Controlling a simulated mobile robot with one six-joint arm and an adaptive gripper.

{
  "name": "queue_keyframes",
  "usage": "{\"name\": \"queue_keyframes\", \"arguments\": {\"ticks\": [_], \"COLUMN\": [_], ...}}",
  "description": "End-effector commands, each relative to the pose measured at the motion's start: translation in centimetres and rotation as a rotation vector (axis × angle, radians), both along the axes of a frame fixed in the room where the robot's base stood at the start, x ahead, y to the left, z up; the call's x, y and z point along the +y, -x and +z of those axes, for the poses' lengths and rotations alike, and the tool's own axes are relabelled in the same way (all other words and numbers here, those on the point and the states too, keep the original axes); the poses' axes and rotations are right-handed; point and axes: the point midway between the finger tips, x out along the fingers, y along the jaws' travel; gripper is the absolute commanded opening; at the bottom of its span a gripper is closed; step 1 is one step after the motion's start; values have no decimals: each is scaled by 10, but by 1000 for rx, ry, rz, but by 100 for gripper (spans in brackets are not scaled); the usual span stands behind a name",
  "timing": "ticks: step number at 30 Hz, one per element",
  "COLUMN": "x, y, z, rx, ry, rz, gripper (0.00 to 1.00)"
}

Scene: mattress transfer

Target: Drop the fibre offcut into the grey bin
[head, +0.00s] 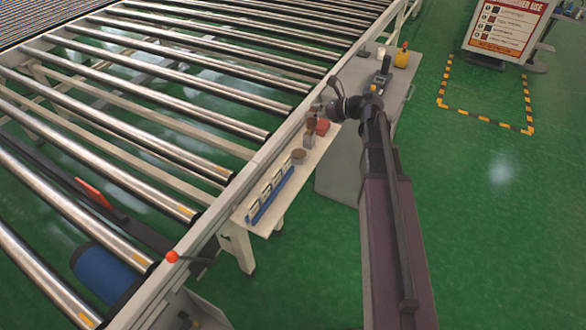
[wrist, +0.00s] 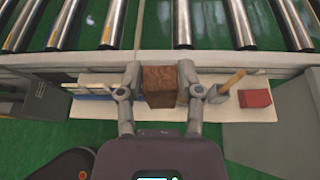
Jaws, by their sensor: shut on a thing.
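The fibre offcut, a brown rough-textured block (wrist: 160,84), sits between the two fingers of my gripper (wrist: 163,90) in the wrist view. The fingers are shut on its left and right sides. In the head view my gripper (head: 318,108) is over the far part of the narrow cream shelf (head: 273,208) beside the conveyor. The offcut is small and partly hidden there. I cannot tell whether it touches the shelf. A grey open-topped box (head: 190,312), possibly the grey bin, is cut off at the bottom edge of the head view.
A red block (wrist: 254,98) lies on the shelf right of the gripper in the wrist view. The roller conveyor (head: 180,90) runs alongside. A grey cabinet (head: 336,180) stands by the shelf.

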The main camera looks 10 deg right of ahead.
Motion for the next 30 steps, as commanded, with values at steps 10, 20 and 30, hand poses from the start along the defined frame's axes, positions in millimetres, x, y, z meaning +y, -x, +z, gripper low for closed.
{"name": "queue_keyframes", "arguments": {"ticks": [10,20,30], "x": [1,3,4], "y": [17,33,48], "z": [-63,-117,-169], "rx": [0,-1,0], "ry": [0,-1,-1], "rz": [-13,-26,-39], "gripper": [22,22,22]}}
